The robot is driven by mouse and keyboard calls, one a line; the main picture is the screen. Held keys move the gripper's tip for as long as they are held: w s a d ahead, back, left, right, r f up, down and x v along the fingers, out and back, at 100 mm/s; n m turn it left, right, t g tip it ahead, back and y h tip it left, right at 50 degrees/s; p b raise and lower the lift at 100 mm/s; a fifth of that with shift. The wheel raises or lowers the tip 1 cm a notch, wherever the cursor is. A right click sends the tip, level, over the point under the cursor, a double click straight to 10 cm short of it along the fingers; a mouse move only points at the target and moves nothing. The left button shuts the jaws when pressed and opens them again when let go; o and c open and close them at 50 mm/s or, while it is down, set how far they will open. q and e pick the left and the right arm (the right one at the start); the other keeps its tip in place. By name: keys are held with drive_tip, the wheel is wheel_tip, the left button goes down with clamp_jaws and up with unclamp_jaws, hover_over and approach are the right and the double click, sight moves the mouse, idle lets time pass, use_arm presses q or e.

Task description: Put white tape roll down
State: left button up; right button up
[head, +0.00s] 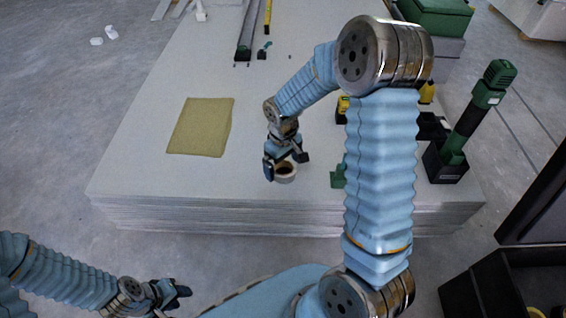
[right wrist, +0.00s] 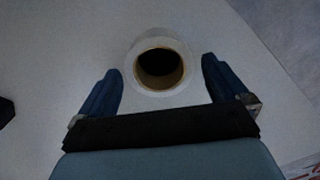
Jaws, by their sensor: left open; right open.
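The white tape roll (head: 286,173) sits at the front part of the pale panel stack (head: 140,150), with its brown core showing. My right gripper (head: 285,169) is right at the roll, seen from above in the head view. In the right wrist view, the tape roll (right wrist: 159,68) lies between the two blue fingers of the right gripper (right wrist: 161,82), with a gap on each side. The fingers are open and do not touch it. My left gripper (head: 180,298) is open and empty, low at the left, off the stack.
A tan square sheet (head: 202,126) lies left of the roll. A green and black tool (head: 468,125) stands at the stack's right side, near yellow tools (head: 343,108). Long rails (head: 248,35) lie at the back. A black box (head: 490,290) is at the lower right.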

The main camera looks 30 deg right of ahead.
drive_tip(key=shift+r, duration=0.1)
drive_tip(key=shift+r, duration=0.3)
wheel_tip(320, 180, up, 12)
drive_tip(key=p, duration=0.2)
drive_tip(key=shift+f, duration=0.2)
